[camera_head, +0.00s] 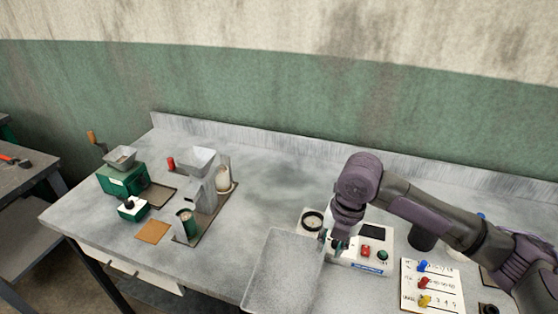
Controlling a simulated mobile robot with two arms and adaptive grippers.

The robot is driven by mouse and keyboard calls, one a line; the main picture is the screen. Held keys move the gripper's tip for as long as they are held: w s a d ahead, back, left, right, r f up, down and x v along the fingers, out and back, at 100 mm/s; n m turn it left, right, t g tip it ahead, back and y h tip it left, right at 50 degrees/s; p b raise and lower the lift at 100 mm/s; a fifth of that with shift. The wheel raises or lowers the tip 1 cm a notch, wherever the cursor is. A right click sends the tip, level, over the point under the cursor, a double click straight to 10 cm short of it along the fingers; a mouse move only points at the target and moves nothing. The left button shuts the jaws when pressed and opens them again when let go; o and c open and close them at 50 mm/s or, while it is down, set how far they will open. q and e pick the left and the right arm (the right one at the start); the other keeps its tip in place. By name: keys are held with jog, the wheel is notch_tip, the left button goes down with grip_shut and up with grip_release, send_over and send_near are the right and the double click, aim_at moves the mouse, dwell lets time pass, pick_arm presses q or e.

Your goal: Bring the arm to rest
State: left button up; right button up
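My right arm comes in from the right and reaches over the table. My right gripper (335,242) points down between a grey tray (283,272) and a white device (374,245) with a round pan, a dark display, a red button and a green knob. The gripper is small and dark here, and the gap between its fingers is not clear. I cannot tell whether it touches the tray's edge or the device. My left gripper is out of view.
A green grinder (122,179), a small green-and-white unit (133,209), a metal hopper stand (197,187) and a brown square mat (153,231) stand at left. A white board with coloured pegs (432,287) lies at front right. The table's middle (270,190) is clear.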

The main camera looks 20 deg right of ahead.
jog(key=s+a+f+m+t+y, duration=0.2)
jog(key=s+a+f+m, duration=0.7)
jog(key=a+m, duration=0.25)
jog(key=s+d+f+m+h, duration=0.35)
jog(key=s+d+m, duration=0.65)
jog(key=m, duration=0.6)
notch_tip(320, 180, down, 28)
jog(key=s+a+r+b, duration=0.1)
jog(key=s+a+b, duration=0.1)
jog(key=b, duration=0.1)
jog(key=s+d+f+g+b, duration=0.1)
jog(key=s+d+f+b, duration=0.1)
jog(key=s+f, duration=1.5)
notch_tip(320, 180, down, 3)
jog(key=shift+s+d+f+n+g+b, duration=0.2)
jog(key=shift+d+n+g+b, duration=0.15)
jog(key=shift+d, duration=0.35)
